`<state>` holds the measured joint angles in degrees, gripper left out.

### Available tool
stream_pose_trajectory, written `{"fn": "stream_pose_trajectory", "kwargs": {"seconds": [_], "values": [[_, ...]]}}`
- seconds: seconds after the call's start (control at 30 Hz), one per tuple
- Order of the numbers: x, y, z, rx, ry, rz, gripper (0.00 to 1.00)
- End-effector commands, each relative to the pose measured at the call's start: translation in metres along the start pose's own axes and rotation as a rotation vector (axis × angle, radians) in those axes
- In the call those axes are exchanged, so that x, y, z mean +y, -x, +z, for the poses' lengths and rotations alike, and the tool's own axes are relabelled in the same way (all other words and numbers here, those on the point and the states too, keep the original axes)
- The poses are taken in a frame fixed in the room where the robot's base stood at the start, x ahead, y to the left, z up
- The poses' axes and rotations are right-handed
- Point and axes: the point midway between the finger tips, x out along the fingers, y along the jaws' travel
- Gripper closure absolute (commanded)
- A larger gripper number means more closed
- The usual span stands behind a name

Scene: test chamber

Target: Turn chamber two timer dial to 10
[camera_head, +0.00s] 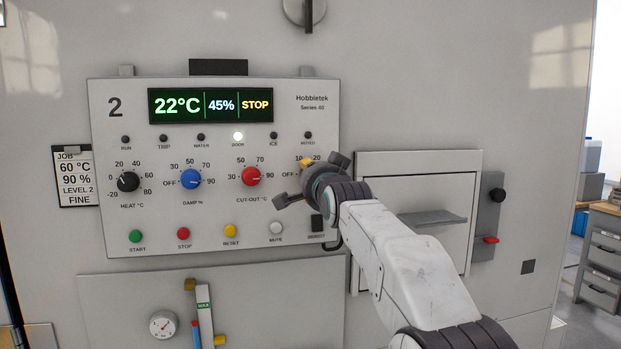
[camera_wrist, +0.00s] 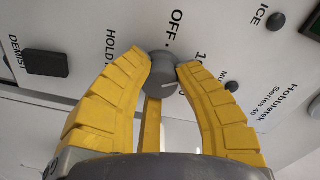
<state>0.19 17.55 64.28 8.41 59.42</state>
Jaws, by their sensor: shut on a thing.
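The chamber two panel (camera_head: 120,225) carries a large "2" at its top left. The timer dial is hidden behind my gripper (camera_head: 312,182) at the panel's right side; the marks OFF, 10 and 20 show around it.
Black heat (camera_head: 128,182), blue damp (camera_head: 191,179) and red cut-out (camera_head: 251,176) dials sit left of my gripper. The display (camera_head: 211,105) reads 22°C, 45%, STOP. The door lamp (camera_head: 238,136) is lit. A hatch (camera_head: 440,240) with a handle is to the right.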

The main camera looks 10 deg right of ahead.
Motion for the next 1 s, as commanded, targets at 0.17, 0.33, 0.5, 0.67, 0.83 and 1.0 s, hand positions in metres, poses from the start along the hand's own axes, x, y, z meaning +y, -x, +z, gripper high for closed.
{"fn": "stream_pose_trajectory", "kwargs": {"seconds": [0.17,0.33,0.5,0.67,0.83,1.0], "values": [[-0.0059,0.0016,-0.0051,0.011,-0.012,-0.015,1.0],[-0.006,0.0016,-0.0052,0.011,-0.012,-0.015,1.0],[-0.006,0.0017,-0.0053,0.012,-0.011,-0.015,0.67],[-0.0047,0.0013,-0.0042,0.009,-0.011,-0.011,0.53],[-0.0029,0.0007,-0.0026,0.006,-0.01,-0.007,0.43],[-0.0019,0.0005,-0.0017,0.004,-0.01,-0.005,0.43]]}}
